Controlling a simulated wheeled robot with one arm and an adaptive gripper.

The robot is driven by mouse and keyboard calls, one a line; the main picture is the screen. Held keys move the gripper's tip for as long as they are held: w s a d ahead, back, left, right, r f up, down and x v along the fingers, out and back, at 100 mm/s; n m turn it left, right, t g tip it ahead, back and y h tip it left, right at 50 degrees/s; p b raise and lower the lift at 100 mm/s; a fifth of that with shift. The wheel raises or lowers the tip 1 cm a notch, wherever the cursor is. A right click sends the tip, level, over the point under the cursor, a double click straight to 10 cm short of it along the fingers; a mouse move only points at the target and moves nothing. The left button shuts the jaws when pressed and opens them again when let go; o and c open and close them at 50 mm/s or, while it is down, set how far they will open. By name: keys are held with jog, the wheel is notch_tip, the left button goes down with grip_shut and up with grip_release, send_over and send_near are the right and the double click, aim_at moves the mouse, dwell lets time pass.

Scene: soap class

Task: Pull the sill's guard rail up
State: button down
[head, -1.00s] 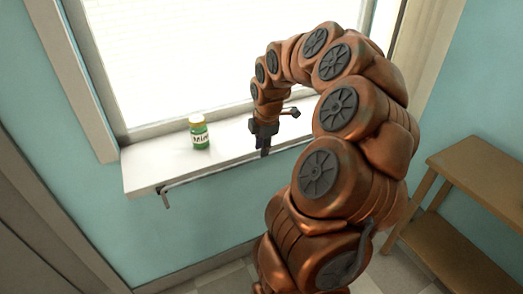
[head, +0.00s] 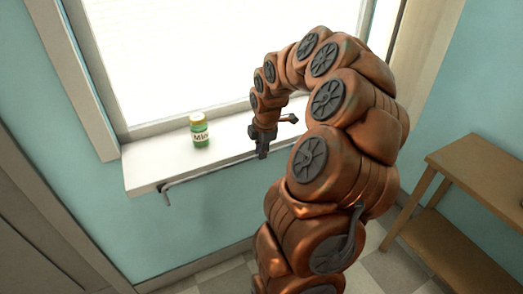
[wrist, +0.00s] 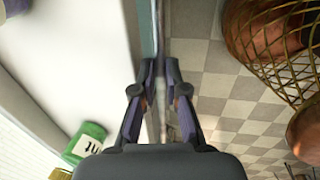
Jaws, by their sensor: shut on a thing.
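The guard rail (head: 205,172) is a thin grey rod along the front edge of the white window sill (head: 150,167), with a bent end at the left. In the head view it sits at about the sill's front edge, not standing above it. My gripper (head: 262,153) points down at the sill's front edge and is shut on the rail. In the wrist view my gripper (wrist: 157,72) has its fingers close together around the rail (wrist: 162,105). The fingers hide the gripped part, and my arm hides the rail's right end.
A wooden shelf unit (head: 470,180) stands at the right. In the wrist view, a golden wire mesh (wrist: 268,45) shows over the tiled floor at the upper right.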

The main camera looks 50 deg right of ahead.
dwell(0.4)
notch_tip(320, 180, up, 6)
jog(key=shift+r, duration=0.15)
jog(key=c, duration=1.5)
grip_release()
jog(key=r, duration=0.4)
jog(key=s+r, duration=0.1)
jog(key=r, duration=0.3)
jog(key=s+r, duration=0.1)
jog(key=r, duration=0.3)
jog(key=shift+s+a, duration=0.1)
jog(key=shift+a, duration=0.25)
jog(key=shift+f, duration=0.1)
jog(key=shift+c, duration=0.2)
